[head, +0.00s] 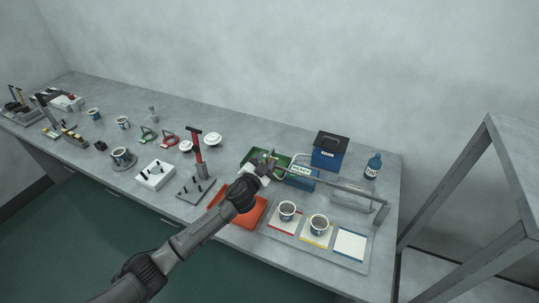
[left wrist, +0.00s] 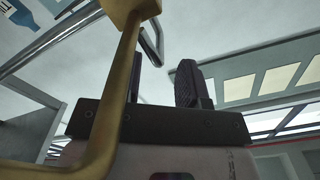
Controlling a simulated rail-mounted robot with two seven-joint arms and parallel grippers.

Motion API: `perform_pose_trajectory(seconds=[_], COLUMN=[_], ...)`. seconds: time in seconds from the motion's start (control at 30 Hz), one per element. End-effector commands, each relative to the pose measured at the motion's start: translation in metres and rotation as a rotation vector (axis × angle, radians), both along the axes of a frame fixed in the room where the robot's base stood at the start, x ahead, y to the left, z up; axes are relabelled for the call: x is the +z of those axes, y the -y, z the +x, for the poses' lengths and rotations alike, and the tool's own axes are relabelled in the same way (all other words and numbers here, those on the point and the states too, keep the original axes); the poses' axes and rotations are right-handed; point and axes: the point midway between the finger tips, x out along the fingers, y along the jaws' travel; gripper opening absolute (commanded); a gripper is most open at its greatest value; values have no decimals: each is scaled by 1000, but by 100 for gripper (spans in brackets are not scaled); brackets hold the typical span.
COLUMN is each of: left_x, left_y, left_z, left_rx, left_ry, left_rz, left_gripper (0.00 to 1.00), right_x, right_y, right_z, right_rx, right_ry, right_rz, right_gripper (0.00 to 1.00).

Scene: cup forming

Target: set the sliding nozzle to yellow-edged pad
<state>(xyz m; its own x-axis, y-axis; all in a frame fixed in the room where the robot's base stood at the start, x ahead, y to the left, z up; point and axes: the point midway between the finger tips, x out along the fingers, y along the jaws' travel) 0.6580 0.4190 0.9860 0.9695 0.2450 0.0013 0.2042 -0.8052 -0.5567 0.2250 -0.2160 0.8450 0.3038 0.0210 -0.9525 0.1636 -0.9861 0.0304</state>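The pad board holds a red-edged pad (head: 279,226), a yellow-edged pad (head: 312,241) and a blue-edged pad (head: 350,245). One cup (head: 287,211) stands on the red-edged pad and another cup (head: 319,225) on the yellow-edged pad. A grey rail (head: 340,187) runs above and behind them. My left gripper (head: 266,161) is at the rail's left end. In the left wrist view a brass bent tube with a block, likely the nozzle part (left wrist: 124,70), crosses close before my left gripper (left wrist: 163,82). Its dark fingers stand apart, with nothing visible between them. Contact is unclear. My right gripper is not in view.
A red-handled press (head: 196,148) and a white block (head: 154,176) stand farther left.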

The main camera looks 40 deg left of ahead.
Motion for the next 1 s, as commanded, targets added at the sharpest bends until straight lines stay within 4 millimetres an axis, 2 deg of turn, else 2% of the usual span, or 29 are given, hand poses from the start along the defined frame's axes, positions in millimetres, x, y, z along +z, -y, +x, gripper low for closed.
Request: perform_pose_trajectory(seconds=[0.1,0.3,0.8,1.0], left_x=[0,0,0,0], left_y=[-5,-9,-11,-11], left_z=[18,36,43,43], left_rx=[1,0,-1,0], left_ry=[1,0,0,-1], left_rz=[-1,-2,-1,-1], left_gripper=[38,38,38,19], right_x=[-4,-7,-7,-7], right_y=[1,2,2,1], right_z=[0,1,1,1], right_rx=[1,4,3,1], right_ry=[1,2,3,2], right_rz=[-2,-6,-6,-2], right_gripper=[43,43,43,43])
